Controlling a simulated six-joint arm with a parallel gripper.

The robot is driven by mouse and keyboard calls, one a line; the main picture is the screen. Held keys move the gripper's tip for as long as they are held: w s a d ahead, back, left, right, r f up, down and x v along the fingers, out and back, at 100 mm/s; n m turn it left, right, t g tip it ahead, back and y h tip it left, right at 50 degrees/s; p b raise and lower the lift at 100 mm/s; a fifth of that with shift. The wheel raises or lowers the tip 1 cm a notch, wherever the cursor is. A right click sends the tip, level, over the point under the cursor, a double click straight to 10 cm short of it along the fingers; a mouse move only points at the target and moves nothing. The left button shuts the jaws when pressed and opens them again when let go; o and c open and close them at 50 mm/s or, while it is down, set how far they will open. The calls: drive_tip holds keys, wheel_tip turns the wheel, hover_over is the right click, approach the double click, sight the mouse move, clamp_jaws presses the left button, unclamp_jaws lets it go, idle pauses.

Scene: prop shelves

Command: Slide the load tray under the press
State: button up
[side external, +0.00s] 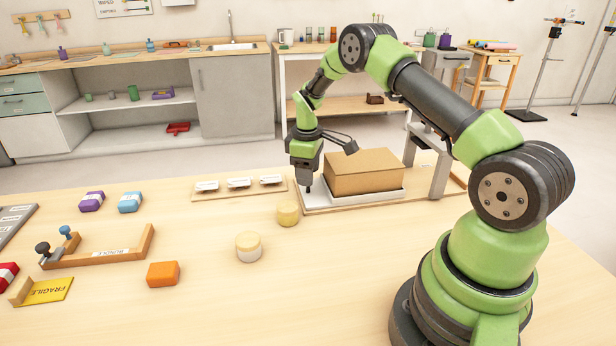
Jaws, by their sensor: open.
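The load tray (382,196) is a flat white tray on the table's far right part, with a brown cardboard box (368,176) standing on it. The press (440,178) has a grey upright at the right of the box and a wooden base (455,194) under the tray. My arm hides part of the press's upper part. My gripper (308,187) points down at the tray's left end, beside the box. It is open with nothing seen between its fingers; whether it touches the tray I cannot tell.
Two round yellow-topped jars (249,247) stand in front of the tray, with an orange block (163,274) to their left. A wooden board with white labels (238,188) lies left of my gripper. A wooden bundle rack (100,252) stands farther left. The front middle table is clear.

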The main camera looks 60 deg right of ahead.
sight(379, 159)
drive_tip(key=shift+f, duration=0.9)
clamp_jaws()
drive_tip(key=shift+d, duration=0.1)
drive_tip(key=s+d, duration=1.2)
drive_tip(key=shift+s+d, duration=0.1)
drive_tip(key=shift+s, duration=0.1)
unclamp_jaws()
drive_tip(key=shift+r, duration=0.1)
